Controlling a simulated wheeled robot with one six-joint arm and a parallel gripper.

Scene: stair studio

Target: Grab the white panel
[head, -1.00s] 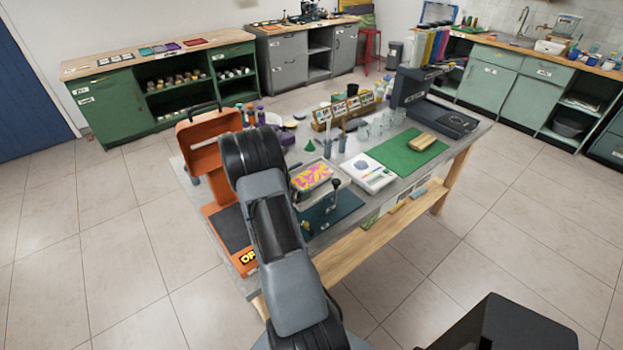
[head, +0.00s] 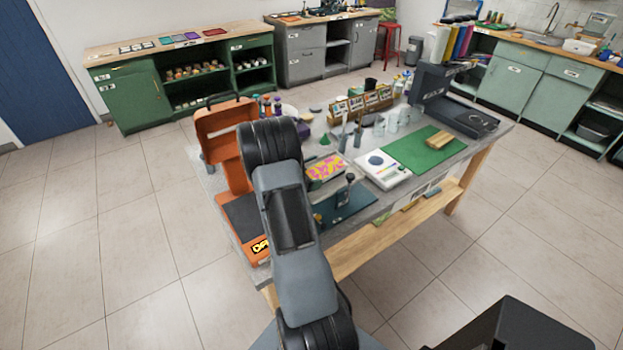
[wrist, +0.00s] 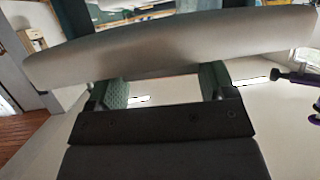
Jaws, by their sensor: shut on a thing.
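My gripper (wrist: 164,82) shows in the wrist view with its two green-padded fingers apart, reaching up to a wide, pale panel. This white panel (wrist: 165,48) looks greyish in shade, has a curved lower edge, and spans most of the picture above the fingers. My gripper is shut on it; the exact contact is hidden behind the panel. In the head view my black and grey arm hides the gripper, and I cannot make out the panel there.
Several small bottles and jars stand behind. The tiled floor at left is clear.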

